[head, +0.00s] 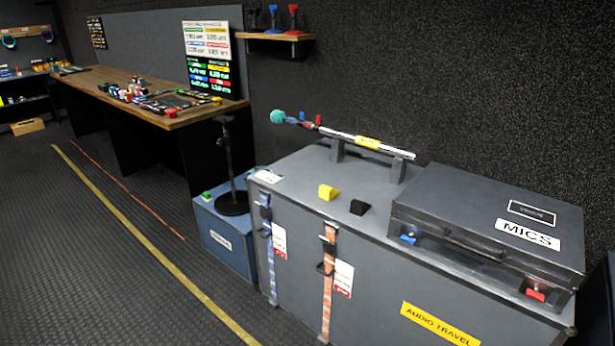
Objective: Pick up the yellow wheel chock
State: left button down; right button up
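The yellow wheel chock (328,192) is a small wedge lying on top of the grey audio travel case (289,187). A black wedge of similar shape (359,208) lies just to its right, a small gap apart. Neither of my grippers shows in the head view, and nothing touches the yellow chock.
A closed grey MICS case (484,208) stands right of the chocks. Behind them a silver pole (366,142) with a teal end rests on supports. A blue box (222,238) with a black stand (229,165) is at left. The ribbed floor (110,255) at left is clear.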

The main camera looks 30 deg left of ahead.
aim_at(325, 192)
jog(key=i+j, duration=0.15)
jog(key=j, duration=0.2)
jog(key=i+j, duration=0.15)
jog(key=j, duration=0.2)
jog(key=i+j, duration=0.15)
jog(key=j, duration=0.2)
jog(key=i+j, duration=0.15)
jog(key=j, duration=0.2)
jog(key=i+j, duration=0.15)
jog(key=j, duration=0.2)
jog(key=i+j, duration=0.15)
jog(key=j, duration=0.2)
jog(key=i+j, duration=0.15)
jog(key=j, duration=0.2)
